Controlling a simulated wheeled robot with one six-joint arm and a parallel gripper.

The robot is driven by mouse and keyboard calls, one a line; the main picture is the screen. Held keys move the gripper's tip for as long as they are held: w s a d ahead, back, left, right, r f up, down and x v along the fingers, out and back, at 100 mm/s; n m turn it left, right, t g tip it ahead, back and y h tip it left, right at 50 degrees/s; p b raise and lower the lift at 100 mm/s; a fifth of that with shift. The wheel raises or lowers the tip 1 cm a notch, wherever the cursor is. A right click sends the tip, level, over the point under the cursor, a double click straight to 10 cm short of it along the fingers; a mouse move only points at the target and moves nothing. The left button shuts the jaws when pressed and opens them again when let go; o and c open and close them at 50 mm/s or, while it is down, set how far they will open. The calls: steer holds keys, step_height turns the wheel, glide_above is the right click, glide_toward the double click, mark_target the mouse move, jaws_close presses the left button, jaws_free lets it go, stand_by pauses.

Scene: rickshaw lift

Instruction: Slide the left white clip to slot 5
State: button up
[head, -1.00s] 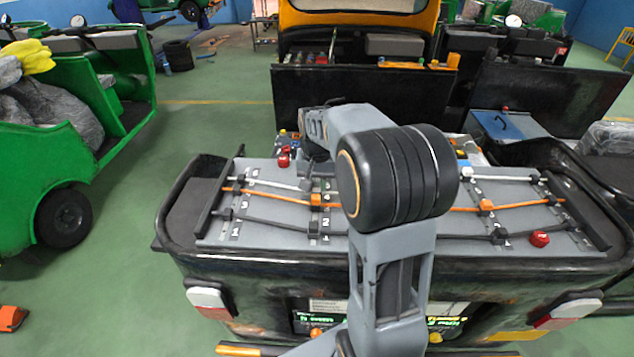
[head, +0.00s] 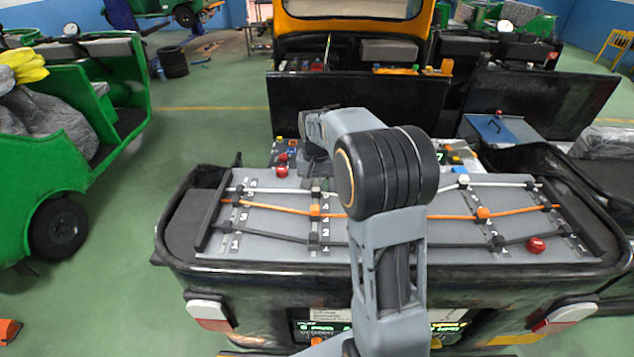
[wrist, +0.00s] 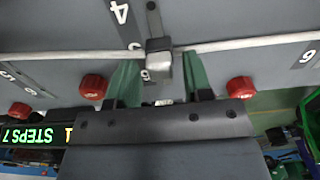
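In the wrist view, a pale white-grey clip (wrist: 159,60) sits on the white cable (wrist: 230,46), beside a label strip marked 4, 5 and 6. It lies close to the 5 and 6 marks; its exact slot is partly hidden. My gripper (wrist: 163,75) has its two green fingers on either side of this clip, with small gaps showing, so it looks open around it. In the head view, the left label strip (head: 318,228) crosses the white cable near a small clip (head: 316,187), below my wrist. My fingers are hidden there by my arm.
An orange clip (head: 315,210) sits on the orange cable below. The right side has a white clip (head: 463,181) and an orange clip (head: 483,212). Red knobs (wrist: 93,87) and (wrist: 240,87) flank my fingers. A raised black bar (head: 217,215) edges the grey panel.

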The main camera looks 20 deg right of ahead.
mark_target(316, 184)
steer(key=shift+o, duration=0.3)
step_height(316, 184, up, 14)
stand_by(0.5)
steer(key=shift+f, duration=0.15)
